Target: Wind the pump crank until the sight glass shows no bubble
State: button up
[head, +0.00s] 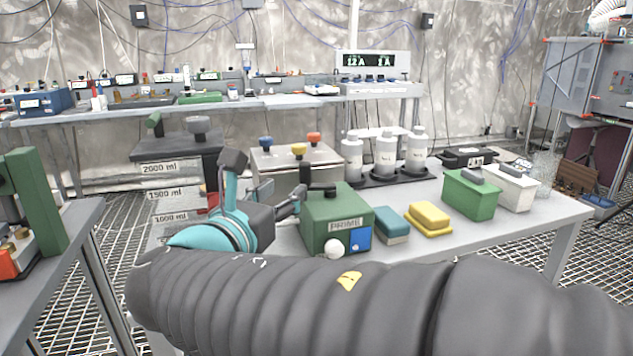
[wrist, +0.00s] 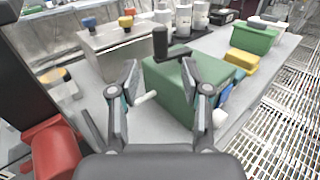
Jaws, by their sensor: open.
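The pump is a green box (head: 336,215) labelled PRIME, on the grey bench; it also shows in the wrist view (wrist: 183,88). No bubble can be made out.
A teal block (head: 392,223) and a yellow block (head: 430,217) lie right of the pump. A metal box with coloured knobs (head: 295,170) stands behind, near white bottles (head: 384,155). A red object (wrist: 57,148) is at lower left of the wrist view.

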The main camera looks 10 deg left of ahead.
jog(key=shift+s+a, duration=0.2)
jog(key=shift+s, duration=1.1)
